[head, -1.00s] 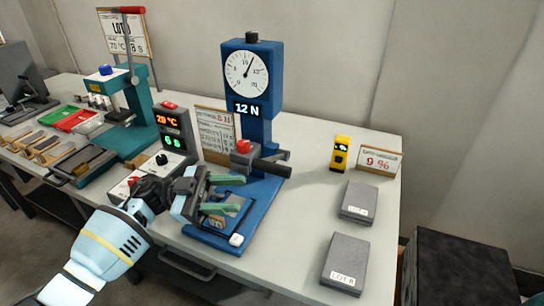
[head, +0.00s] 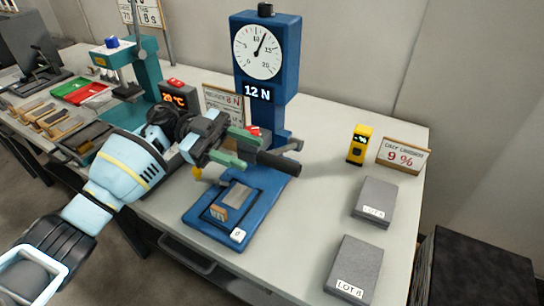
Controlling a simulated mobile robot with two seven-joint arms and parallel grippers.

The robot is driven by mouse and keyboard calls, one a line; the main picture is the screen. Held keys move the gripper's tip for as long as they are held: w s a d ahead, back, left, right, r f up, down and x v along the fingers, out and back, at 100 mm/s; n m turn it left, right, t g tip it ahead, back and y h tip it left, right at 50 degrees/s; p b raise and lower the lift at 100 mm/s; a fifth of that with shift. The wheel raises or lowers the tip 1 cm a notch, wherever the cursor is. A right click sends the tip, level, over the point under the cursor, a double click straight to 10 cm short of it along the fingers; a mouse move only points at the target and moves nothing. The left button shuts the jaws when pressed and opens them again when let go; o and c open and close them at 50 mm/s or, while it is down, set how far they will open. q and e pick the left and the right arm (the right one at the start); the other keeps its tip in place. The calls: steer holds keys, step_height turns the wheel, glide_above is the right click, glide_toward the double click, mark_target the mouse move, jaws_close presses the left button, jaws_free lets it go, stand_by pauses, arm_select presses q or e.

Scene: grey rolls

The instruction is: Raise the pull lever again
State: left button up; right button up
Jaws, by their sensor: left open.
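The blue pull tester (head: 264,85) stands on the table, its dial above a display reading 12 N. Its pull lever (head: 278,163) has a black grip, which lies about level at the foot of the column. My left gripper (head: 237,150) is open, with green fingertips one above the other, close to the left end of the grip. I cannot tell whether they touch it or whether the grip is between them. On the blue base (head: 200,225) lies a small grey and brown sample (head: 235,197). My right gripper is out of view.
A control box with a red display (head: 174,100) and a sign stand behind my left arm. A teal press (head: 145,70) is at the back left. A yellow meter (head: 360,145) and two grey lot blocks (head: 374,202) are at the right. The table between is clear.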

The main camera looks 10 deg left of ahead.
mark_target(258, 156)
arm_select(q)
steer(key=p+x, duration=0.1)
steer(key=x, duration=0.5)
steer(key=shift+d, duration=0.3)
steer(key=shift+c, duration=0.2)
jaws_close()
